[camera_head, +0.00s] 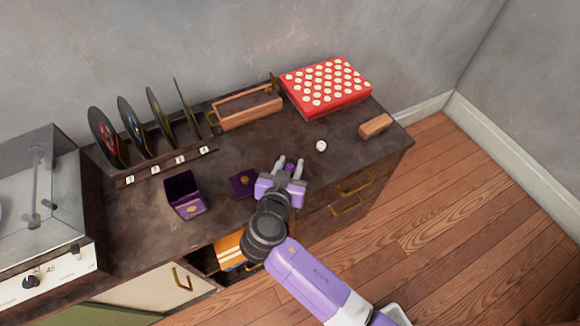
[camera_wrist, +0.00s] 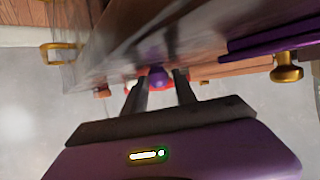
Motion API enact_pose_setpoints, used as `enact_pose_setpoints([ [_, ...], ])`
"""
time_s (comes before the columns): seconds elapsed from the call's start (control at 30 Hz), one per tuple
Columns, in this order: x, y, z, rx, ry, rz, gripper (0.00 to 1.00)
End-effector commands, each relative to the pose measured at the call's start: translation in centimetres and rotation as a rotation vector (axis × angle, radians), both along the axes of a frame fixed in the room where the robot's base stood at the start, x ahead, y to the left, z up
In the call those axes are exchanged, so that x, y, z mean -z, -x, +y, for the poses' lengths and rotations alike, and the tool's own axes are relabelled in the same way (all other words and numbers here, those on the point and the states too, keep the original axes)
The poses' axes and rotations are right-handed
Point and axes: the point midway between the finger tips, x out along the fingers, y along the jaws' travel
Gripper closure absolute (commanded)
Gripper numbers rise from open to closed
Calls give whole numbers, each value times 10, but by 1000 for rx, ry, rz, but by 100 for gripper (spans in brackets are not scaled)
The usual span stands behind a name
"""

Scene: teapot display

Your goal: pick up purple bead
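The purple bead (camera_head: 289,167) sits on the dark cabinet top (camera_head: 225,150), between the fingers of my gripper (camera_head: 290,162) as seen in the head view. In the wrist view the purple bead (camera_wrist: 158,75) shows in the gap at the fingertips of my gripper (camera_wrist: 160,80). The fingers are spread, with space on both sides of the bead. I cannot tell how far the bead lies between the tips in depth. My gripper reaches low over the cabinet top from its front edge.
An open purple box (camera_head: 186,207) and a purple lid (camera_head: 240,186) with a gold knob lie to the left. A white ball (camera_head: 321,146), a wooden block (camera_head: 376,126) and a red box with white dots (camera_head: 322,104) are farther right. An open drawer (camera_head: 232,250) is below.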

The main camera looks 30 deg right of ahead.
Motion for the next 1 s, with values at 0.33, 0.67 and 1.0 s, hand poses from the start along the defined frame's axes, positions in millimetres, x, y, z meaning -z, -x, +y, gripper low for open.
enact_pose_setpoints([
  [0.33, 0, 0, 0, 0, 0, 0, 100],
  [0.67, -12, 0, 1, -1, 0, -2, 100],
  [1.0, -90, -1, 1, -1, -2, -8, 100],
])
